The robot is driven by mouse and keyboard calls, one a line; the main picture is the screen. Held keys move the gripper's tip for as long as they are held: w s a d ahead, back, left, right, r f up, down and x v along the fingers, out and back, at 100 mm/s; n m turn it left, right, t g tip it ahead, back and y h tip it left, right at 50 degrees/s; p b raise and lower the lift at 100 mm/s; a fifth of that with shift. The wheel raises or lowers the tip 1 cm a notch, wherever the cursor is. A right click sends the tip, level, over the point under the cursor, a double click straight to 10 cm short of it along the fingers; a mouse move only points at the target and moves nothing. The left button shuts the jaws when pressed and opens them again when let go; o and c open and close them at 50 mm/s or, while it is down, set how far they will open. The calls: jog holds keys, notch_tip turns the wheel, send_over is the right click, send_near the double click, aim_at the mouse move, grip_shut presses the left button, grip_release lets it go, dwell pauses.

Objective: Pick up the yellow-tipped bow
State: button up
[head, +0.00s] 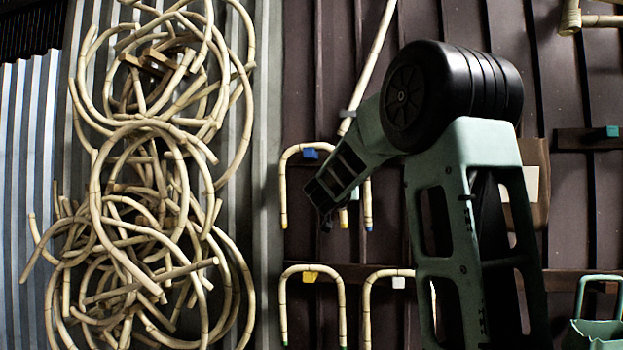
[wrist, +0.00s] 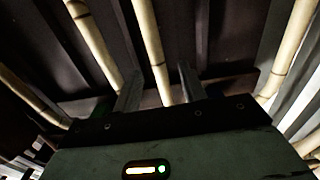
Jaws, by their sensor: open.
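The yellow-tipped bow (head: 283,190) is a pale rattan arch hanging on the dark wall, with a blue tab at its top. Its yellow leg ends point down; my gripper hides part of its right leg. My gripper (head: 326,212) is in front of this bow in the head view, angled down and left. In the wrist view my gripper (wrist: 158,84) is open, its two fingers apart. A rattan length (wrist: 148,40) shows between the fingers; I cannot tell which leg it is, or whether it touches them.
A blue-tipped leg (head: 368,205) hangs just right of the bow. Below are a bow with a yellow tab (head: 283,310) and one with a white tab (head: 367,310). Tangled rattan (head: 150,130) hangs at left. A green basket (head: 596,335) is at lower right.

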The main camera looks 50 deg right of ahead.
jog(key=p+x, duration=0.1)
jog(key=x, duration=0.3)
jog(key=shift+w+d+f+p, duration=0.1)
jog(key=shift+d+p, duration=0.2)
jog(key=shift+d, duration=0.1)
grip_shut()
